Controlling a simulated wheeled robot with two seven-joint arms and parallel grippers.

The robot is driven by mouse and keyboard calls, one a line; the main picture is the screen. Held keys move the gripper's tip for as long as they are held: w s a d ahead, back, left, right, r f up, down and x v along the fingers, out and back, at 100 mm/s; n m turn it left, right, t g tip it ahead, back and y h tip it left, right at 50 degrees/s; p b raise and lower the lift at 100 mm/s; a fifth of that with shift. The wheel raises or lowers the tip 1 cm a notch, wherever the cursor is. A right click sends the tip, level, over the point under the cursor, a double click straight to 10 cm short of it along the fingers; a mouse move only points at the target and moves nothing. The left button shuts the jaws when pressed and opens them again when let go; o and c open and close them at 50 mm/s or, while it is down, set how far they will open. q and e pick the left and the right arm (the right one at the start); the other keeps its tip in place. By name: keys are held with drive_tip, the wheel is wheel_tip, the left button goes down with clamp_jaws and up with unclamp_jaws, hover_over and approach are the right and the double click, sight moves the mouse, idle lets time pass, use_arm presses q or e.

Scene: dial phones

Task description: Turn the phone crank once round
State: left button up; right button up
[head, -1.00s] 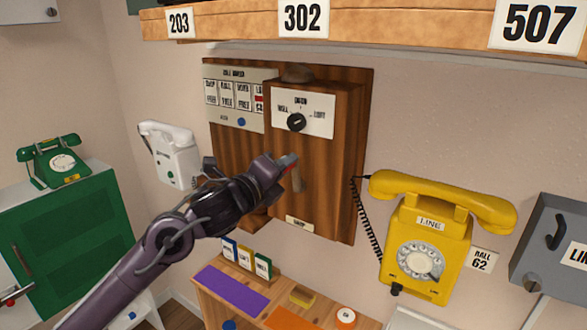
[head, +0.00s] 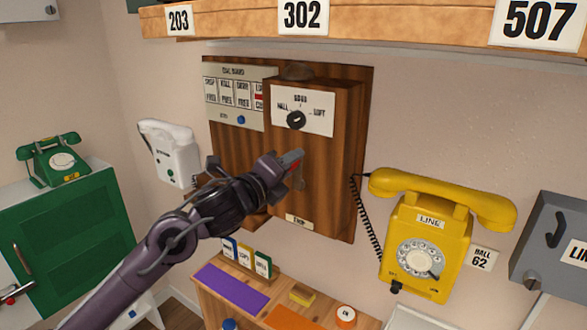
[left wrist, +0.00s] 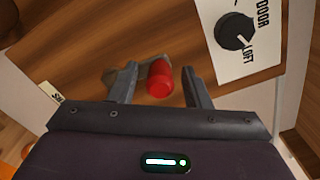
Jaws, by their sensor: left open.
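The wooden wall phone (head: 325,165) hangs on a backboard, with a dark selector knob on a white plate in its upper part. The crank's red knob (left wrist: 160,80) shows in the left wrist view between the two fingers of my left gripper (left wrist: 160,90), with gaps at both sides. In the head view my left gripper (head: 291,160) is open at the front of the wooden box, and a bit of red shows at its fingers. The grey crank arm (head: 300,181) is mostly hidden behind the gripper. My right gripper is not in view.
A white handset phone (head: 172,152) hangs left of the backboard. A yellow dial phone (head: 428,240) is on the right, its coiled cord near the wooden box. A wooden shelf edge (head: 390,30) is above. A low table (head: 215,312) with small items stands below.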

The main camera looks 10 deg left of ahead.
use_arm(q)
drive_tip(key=v, duration=0.7)
drive_tip(key=shift+b, duration=0.45)
